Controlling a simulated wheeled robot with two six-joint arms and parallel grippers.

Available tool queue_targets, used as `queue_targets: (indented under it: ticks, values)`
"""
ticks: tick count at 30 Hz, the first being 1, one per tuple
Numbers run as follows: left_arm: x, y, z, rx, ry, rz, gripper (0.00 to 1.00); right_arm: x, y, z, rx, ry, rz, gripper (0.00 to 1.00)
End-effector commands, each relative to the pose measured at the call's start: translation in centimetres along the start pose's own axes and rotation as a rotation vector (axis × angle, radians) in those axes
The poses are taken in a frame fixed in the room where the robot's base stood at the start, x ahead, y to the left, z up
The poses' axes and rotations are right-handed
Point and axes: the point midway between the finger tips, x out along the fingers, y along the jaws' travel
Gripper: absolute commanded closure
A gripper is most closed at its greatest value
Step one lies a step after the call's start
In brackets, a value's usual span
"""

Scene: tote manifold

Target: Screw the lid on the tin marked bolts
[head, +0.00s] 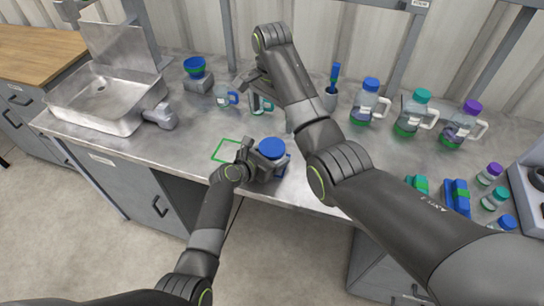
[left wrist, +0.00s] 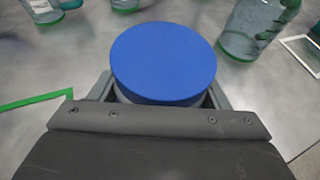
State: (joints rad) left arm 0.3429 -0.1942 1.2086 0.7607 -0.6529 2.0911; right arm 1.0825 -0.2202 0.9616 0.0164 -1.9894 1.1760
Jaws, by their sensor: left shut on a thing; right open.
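My left gripper (head: 262,158) is shut on a round container with a flat blue top (head: 271,148) at the bench's front edge. In the left wrist view the blue top (left wrist: 164,62) sits level between the fingers, with a grey rim below it. I cannot tell whether the top is a seated lid, and I can read no "bolts" marking. The container's side is mostly hidden by the gripper. My right gripper (head: 252,84) is open above the back of the bench, near a clear mug with green (head: 261,104). I see nothing held in it.
A green square outline (head: 229,150) lies left of my left gripper. A sink (head: 107,97) is at left, with a blue funnel-like cup (head: 194,66) on a grey block. Handled jugs (head: 413,112) stand at right back. Small bottles (head: 490,174) and a grey tray (head: 531,190) are front right.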

Motion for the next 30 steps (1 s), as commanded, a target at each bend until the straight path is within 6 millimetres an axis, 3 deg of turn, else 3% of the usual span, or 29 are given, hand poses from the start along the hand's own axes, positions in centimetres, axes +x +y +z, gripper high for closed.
queue_targets:
  ticks: [9,10,15,25,30]
  values:
    - [0.0,0.0,0.0,0.000,0.001,0.000,0.94,-0.3,0.0,0.0,0.000,0.000,0.000,0.02]
    - [0.0,0.0,0.0,0.000,0.001,0.000,0.28,-0.3,0.0,0.0,0.000,0.000,0.000,0.02]
    - [0.0,0.0,0.0,0.000,0.000,0.000,0.05,-0.3,0.0,0.0,0.000,0.000,0.000,0.02]
    - [-0.2,0.0,0.0,0.000,0.000,0.000,0.05,-0.3,0.0,0.0,0.000,0.000,0.000,0.02]
    - [-1.4,0.1,0.0,0.000,-0.001,0.001,0.05,-0.6,0.0,0.0,0.000,0.000,0.000,0.02]
